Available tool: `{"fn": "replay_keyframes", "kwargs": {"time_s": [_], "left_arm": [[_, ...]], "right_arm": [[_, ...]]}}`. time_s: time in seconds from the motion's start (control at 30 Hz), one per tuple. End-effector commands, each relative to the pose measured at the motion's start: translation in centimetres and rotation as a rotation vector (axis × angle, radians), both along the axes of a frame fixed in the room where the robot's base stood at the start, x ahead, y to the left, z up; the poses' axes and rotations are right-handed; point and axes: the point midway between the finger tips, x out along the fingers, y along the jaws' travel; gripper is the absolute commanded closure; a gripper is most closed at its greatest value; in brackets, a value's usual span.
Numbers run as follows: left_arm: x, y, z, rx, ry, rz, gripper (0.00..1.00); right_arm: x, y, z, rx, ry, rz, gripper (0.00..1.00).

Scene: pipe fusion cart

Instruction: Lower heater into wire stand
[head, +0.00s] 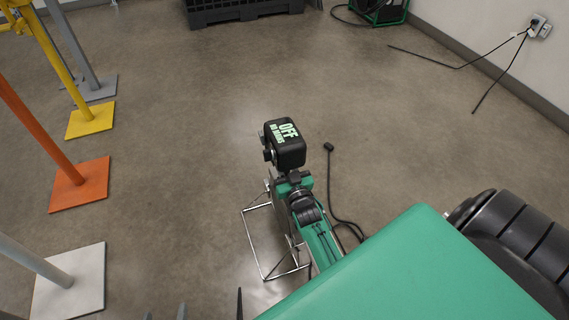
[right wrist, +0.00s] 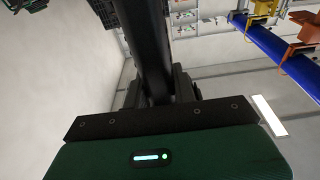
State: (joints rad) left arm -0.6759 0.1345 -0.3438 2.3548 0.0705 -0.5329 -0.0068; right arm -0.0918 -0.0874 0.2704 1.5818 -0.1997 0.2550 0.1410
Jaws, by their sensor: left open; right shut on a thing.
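The heater (head: 287,146) is a black block marked "OFF", with a green and black handle running down toward the lower right. It stands over the wire stand (head: 251,252), a thin metal frame on the floor. From this angle I cannot tell whether the heater touches the frame. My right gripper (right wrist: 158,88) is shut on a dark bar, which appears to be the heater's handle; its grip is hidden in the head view. My left gripper (head: 211,308) is open at the bottom edge, left of the heater and apart from it; only its tips show.
Pipe stands with white (head: 68,284), orange (head: 80,184) and yellow (head: 91,119) bases line the left. A black crate (head: 240,12) stands at the back. Floor beyond the heater is clear.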

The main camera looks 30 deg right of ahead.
Motion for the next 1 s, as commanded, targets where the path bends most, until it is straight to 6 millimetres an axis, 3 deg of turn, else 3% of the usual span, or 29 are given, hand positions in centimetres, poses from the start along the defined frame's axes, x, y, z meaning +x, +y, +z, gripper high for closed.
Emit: {"fn": "replay_keyframes", "kwargs": {"time_s": [0.03,0.9,0.93,1.0], "left_arm": [[0.00,-0.01,0.13,0.000,0.000,0.000,0.37],[0.00,0.00,0.09,0.000,0.000,0.000,0.37],[0.00,0.00,0.09,0.000,0.000,0.000,0.37],[0.00,0.00,0.09,0.000,0.000,0.000,0.37]], "right_arm": [[0.33,-0.03,1.35,-0.007,-0.028,0.002,1.00],[0.30,-0.04,0.63,-0.006,-0.025,0.001,1.00],[0.30,-0.04,0.62,-0.006,-0.025,0.001,0.71],[0.28,-0.05,0.55,-0.006,-0.023,0.001,0.57]]}}
